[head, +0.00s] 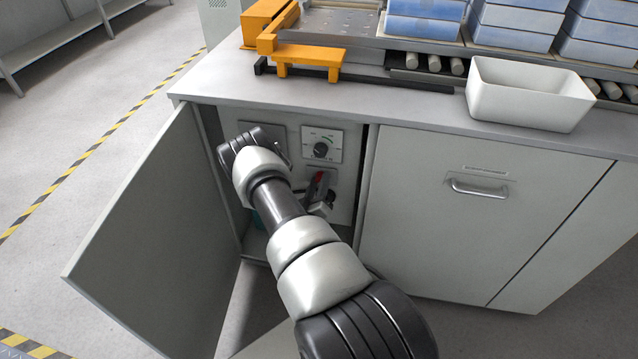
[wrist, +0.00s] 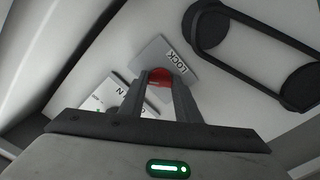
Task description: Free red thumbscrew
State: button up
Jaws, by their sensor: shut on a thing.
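In the head view my arm reaches into the open cabinet (head: 222,150) under the counter. A red part (head: 318,180) shows there below a dial (head: 321,149); I cannot tell whether it is the thumbscrew. My fingertips are not clear in that view.
The cabinet door (head: 155,235) stands open on the left. A closed panel with a handle (head: 478,188) is on the right. A white bin (head: 530,95) stands on the counter (head: 400,108). A black rounded loop (wrist: 262,40) lies right of the thumbscrew in the wrist view.

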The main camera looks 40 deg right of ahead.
jog(key=m, duration=2.6)
jog(key=shift+s+a+f, duration=0.1)
jog(key=shift+m, duration=0.3)
jog(key=o, duration=1)
jog(key=shift+o, duration=0.2)
